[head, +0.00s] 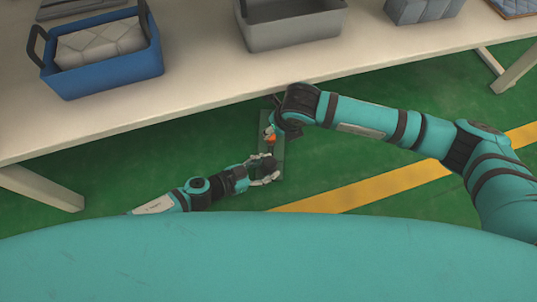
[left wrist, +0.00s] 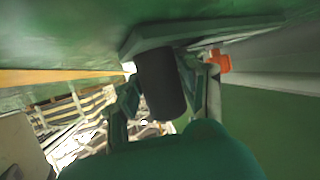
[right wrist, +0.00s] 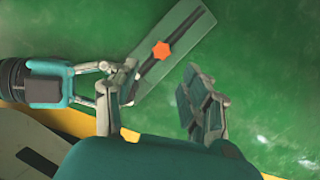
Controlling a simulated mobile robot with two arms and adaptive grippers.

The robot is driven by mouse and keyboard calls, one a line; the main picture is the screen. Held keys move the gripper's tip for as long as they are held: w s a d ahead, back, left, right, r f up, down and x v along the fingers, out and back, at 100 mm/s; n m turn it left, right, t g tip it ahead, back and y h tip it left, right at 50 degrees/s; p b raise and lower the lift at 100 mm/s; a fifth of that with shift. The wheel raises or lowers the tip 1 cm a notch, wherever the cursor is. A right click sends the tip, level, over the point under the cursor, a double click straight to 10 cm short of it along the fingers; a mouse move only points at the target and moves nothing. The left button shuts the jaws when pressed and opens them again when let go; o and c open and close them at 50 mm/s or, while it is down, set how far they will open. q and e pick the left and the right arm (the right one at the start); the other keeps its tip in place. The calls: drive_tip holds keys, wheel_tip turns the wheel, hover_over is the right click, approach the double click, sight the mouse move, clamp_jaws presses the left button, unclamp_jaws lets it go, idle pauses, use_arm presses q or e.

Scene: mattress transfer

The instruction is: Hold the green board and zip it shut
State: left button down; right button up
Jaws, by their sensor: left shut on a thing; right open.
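The green board (head: 291,153) is a narrow grey-green slab below the table edge, above the green floor. In the right wrist view the board (right wrist: 183,28) has a dark lengthwise track with an orange star-shaped piece (right wrist: 161,50) on it. My left gripper (head: 271,176) is shut on the board's black round handle, which shows in the left wrist view (left wrist: 162,85). My right gripper (right wrist: 157,80) is open. In the right wrist view its fingers are apart, with the orange piece beyond the gap.
The pale table (head: 205,84) runs above the board. A yellow stripe (head: 375,187) crosses the open green floor.

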sight(272, 137)
drive_tip(key=w+f+n, duration=0.1)
drive_tip(key=f, duration=0.2)
drive_tip(key=w+a+f+n+y, duration=0.1)
drive_tip(key=f+n, duration=0.1)
drive_tip(key=f, duration=0.1)
drive_tip(key=w+f+n, duration=0.1)
drive_tip(key=f+n, duration=0.1)
drive_tip(key=f, duration=0.1)
drive_tip(key=shift+w+a+g+y, duration=0.1)
drive_tip(key=shift+a+g+y, duration=0.05)
drive_tip(key=shift+g+y, duration=0.2)
clamp_jaws()
idle(0.4)
